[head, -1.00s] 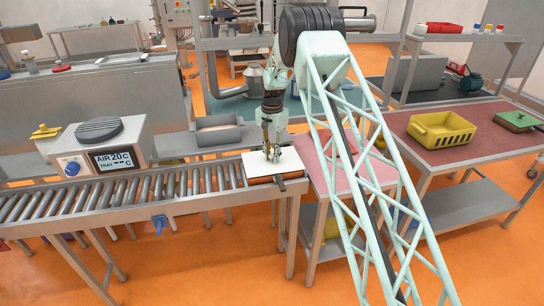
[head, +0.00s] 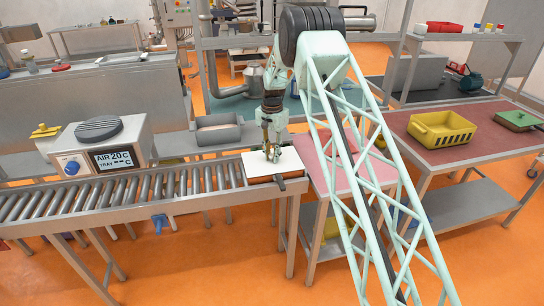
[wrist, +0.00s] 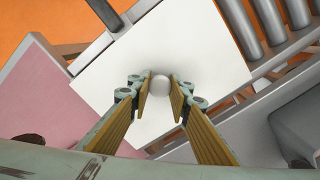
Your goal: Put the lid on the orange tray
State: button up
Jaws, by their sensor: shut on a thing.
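The lid is a flat white plate (head: 259,172) with a round pale knob. It lies at the right end of the roller conveyor in the head view, and its surface (wrist: 200,40) fills the middle of the wrist view. My gripper (head: 271,157) points down over the lid. In the wrist view its two fingers (wrist: 161,80) are shut on the knob (wrist: 161,89), one on each side.
The roller conveyor (head: 130,199) runs left, with a scale-like box (head: 110,145) beside it. A grey bin (head: 218,132) stands behind. A pink-topped table (head: 318,160) is just right of the lid. A yellow crate (head: 440,132) sits on a table further right.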

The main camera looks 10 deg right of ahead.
aim_at(272, 154)
dwell(0.3)
jog(key=o, duration=1)
jog(key=shift+c, duration=0.2)
jog(key=o, duration=0.5)
jog(key=shift+c, duration=0.2)
jog(key=shift+r, duration=0.2)
jog(key=shift+r+p, duration=1.15)
jog(key=shift+r, duration=2.1)
jog(key=shift+c, duration=0.7)
